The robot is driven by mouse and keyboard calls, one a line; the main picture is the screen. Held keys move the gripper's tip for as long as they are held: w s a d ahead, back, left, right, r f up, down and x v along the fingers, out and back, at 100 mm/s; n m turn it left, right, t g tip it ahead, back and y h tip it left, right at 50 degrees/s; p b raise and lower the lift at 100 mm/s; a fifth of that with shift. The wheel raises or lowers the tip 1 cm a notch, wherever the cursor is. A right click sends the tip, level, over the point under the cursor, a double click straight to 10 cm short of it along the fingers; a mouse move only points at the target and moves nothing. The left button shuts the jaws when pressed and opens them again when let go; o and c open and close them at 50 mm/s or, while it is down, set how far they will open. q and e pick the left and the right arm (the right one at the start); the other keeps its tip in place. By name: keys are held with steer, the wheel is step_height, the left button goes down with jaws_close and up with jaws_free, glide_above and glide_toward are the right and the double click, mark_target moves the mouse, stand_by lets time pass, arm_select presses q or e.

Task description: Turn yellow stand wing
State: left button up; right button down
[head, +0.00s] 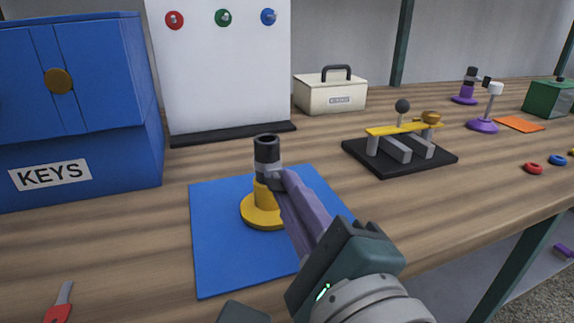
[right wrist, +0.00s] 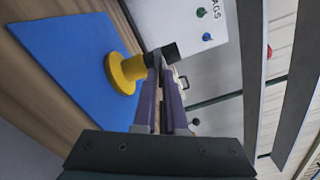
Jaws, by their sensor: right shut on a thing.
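The yellow stand (head: 262,212) stands upright on a blue mat (head: 222,255). It has a round base, a grey collar and a black tube top (head: 267,148). My right gripper (head: 281,182) reaches in from the lower right, with its purple fingers at the collar's right side. It is shut on the stand's small dark wing, which the fingertips mostly hide. In the right wrist view the stand (right wrist: 125,74) lies left of the fingers (right wrist: 158,68), its black top just beyond their tips. My left gripper is not recognisable in view.
A blue key cabinet (head: 75,110) stands at the left and a white board (head: 220,75) behind the mat. A black base with a yellow bar (head: 400,155) lies to the right. Purple stands (head: 483,125) are farther back.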

steer(key=c, duration=1)
jaws_free()
steer(key=shift+c, duration=0.2)
steer(key=v, duration=1)
steer(key=shift+b, duration=0.4)
